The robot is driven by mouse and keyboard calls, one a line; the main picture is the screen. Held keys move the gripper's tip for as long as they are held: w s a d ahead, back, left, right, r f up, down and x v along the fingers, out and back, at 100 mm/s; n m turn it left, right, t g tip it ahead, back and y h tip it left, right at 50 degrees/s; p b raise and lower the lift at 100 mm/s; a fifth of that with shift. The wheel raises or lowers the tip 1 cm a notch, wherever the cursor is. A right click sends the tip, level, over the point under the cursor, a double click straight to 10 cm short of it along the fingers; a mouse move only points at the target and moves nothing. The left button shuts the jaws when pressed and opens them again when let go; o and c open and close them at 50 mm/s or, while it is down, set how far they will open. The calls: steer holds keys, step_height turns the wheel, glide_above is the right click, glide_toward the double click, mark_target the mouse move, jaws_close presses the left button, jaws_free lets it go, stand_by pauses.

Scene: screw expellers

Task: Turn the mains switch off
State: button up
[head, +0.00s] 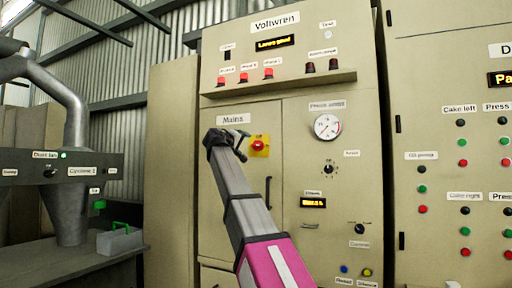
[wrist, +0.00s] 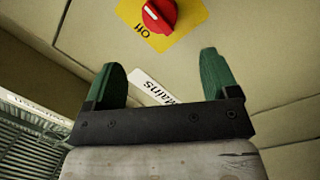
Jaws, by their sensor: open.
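The mains switch is a red rotary knob (head: 258,146) on a yellow plate (head: 265,139), on the cabinet door below the "Mains" label (head: 233,120). In the wrist view the red knob (wrist: 160,14) is at the top, cut by the frame edge, with a white mark on it. My gripper (head: 243,146) is just left of the switch in the head view. In the wrist view its green fingers (wrist: 162,62) are spread with nothing between them, apart from the knob.
A dark vertical door handle (head: 268,193) is below the switch. A pressure gauge (head: 327,126) and small knobs are to the right. A shelf-like ledge (head: 290,84) with red lamps juts out above. Pipes and a bench (head: 75,268) stand at the left.

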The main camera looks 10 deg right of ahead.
mark_target(254, 145)
steer(key=x, duration=1)
steer(key=shift+w+d, duration=0.2)
steer(key=shift+w, duration=0.05)
steer(key=c, duration=1.3)
